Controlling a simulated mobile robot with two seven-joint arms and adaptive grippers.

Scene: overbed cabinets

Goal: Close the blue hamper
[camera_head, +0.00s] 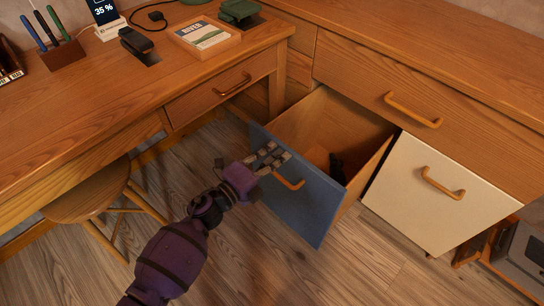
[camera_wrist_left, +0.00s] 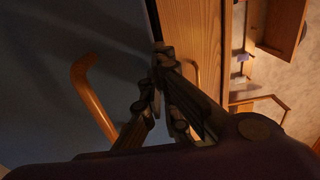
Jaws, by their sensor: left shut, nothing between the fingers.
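The blue hamper (camera_head: 302,196) is a pull-out bin with a blue front and light wooden sides, and it stands open. Its orange-brown handle (camera_head: 289,182) is on the blue front. Dark and orange-brown items lie inside. My left gripper (camera_head: 270,154) is at the upper left part of the blue front, just left of the handle. Its fingers are shut and empty. In the left wrist view the shut fingers (camera_wrist_left: 158,95) are near the edge of the dark front, with the handle (camera_wrist_left: 88,100) to their left. I cannot tell whether they touch the front. My right gripper is not in view.
A shut white hamper front (camera_head: 432,190) is right of the blue one. A desk (camera_head: 95,90) with a drawer is on the left, with a round stool (camera_head: 88,195) under it. A grey object (camera_head: 524,250) stands at the lower right. The floor before the hamper is clear.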

